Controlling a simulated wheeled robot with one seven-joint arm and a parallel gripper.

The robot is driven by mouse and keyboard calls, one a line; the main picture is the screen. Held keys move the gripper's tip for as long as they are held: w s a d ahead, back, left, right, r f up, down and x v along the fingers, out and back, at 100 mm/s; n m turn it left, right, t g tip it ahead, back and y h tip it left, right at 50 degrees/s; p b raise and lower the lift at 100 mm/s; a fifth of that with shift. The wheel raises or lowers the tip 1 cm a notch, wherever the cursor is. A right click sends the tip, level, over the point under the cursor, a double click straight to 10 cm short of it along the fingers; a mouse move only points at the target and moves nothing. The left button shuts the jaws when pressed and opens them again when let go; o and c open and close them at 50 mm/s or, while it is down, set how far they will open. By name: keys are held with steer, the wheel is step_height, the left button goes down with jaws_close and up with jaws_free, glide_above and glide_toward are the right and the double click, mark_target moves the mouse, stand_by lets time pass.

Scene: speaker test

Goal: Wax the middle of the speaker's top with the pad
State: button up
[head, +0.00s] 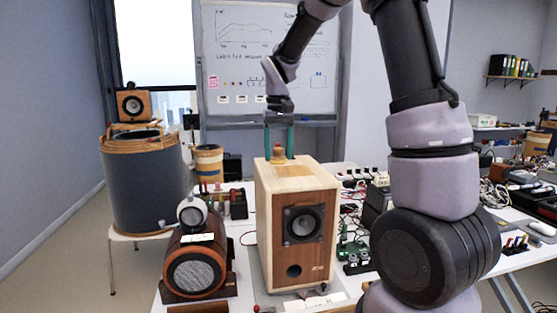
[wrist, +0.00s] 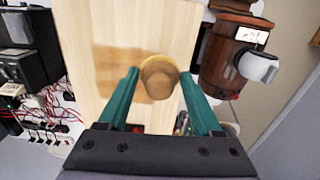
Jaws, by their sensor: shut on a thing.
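The speaker (head: 268,235) is a wooden box standing upright on the white table, with a pale wood top and a reddish-brown front. The pad (head: 278,158) has a round wooden knob and a yellowish base, and is at the far part of the speaker's top, seemingly touching it. My gripper (head: 279,153) points down from above and is shut on the pad. In the wrist view the pad (wrist: 159,77) shows between the green fingers, beside a darker, glossy-looking patch (wrist: 122,70) on the pale top (wrist: 115,28). The patch spreads left from the pad.
A wooden barrel-shaped speaker (head: 195,272) with a white mug-like thing on it stands close left of the speaker. Cables and electronics (head: 352,248) crowd the table to the right. A large dark drum (head: 147,185) stands at the left.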

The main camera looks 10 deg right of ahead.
steer(key=shift+r, duration=1.95)
